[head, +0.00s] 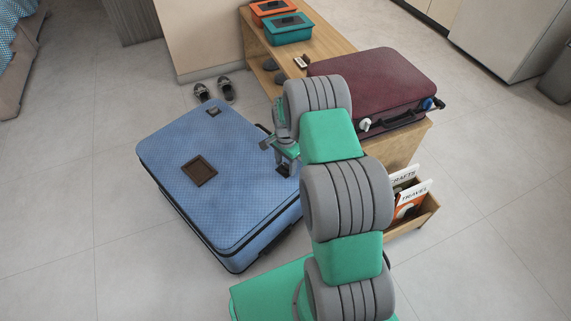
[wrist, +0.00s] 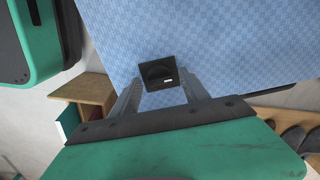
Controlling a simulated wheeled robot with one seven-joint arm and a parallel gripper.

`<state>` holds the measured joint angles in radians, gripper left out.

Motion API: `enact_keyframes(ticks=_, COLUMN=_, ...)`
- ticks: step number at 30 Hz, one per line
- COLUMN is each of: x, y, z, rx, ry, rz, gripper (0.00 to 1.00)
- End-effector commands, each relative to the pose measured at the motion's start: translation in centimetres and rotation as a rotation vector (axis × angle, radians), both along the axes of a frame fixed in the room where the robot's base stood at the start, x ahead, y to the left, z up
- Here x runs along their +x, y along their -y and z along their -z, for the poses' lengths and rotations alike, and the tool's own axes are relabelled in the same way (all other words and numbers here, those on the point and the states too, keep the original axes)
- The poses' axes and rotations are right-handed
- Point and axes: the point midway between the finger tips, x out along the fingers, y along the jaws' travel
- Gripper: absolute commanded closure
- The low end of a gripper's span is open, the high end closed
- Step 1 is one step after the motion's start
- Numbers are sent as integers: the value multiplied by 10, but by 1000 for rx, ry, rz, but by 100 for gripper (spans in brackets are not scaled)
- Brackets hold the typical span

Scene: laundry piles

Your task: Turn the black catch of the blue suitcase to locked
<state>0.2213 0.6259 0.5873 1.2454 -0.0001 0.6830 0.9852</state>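The blue suitcase (head: 225,205) lies flat on the floor, left of my arm. In the wrist view its blue patterned face (wrist: 225,45) fills the upper part. The black catch (wrist: 158,70) is a square plate with a dark rounded part and a small pale mark; I cannot tell its setting. In the head view a dark fitting near my gripper, at the suitcase's right edge, looks like this catch (head: 283,170). My gripper (wrist: 160,80) is open, with one finger on each side of the catch. Contact with it cannot be made out.
A maroon suitcase (head: 375,80) lies on a wooden bench (head: 330,45) behind my arm. Shoes (head: 226,90) stand beyond the blue suitcase. The floor at left is clear.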

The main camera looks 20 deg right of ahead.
Motion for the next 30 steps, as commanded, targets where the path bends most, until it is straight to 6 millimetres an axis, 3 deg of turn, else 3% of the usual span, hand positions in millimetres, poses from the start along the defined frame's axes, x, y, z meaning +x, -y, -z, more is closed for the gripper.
enact_keyframes(ticks=8, x=0, y=0, z=-2, rx=0, ry=0, rz=-1, gripper=44)
enact_keyframes(ticks=21, x=0, y=0, z=-75, rx=0, ry=1, rz=0, gripper=44)
enact_keyframes(ticks=30, x=0, y=0, z=-78, rx=1, ry=-1, rz=0, gripper=44)
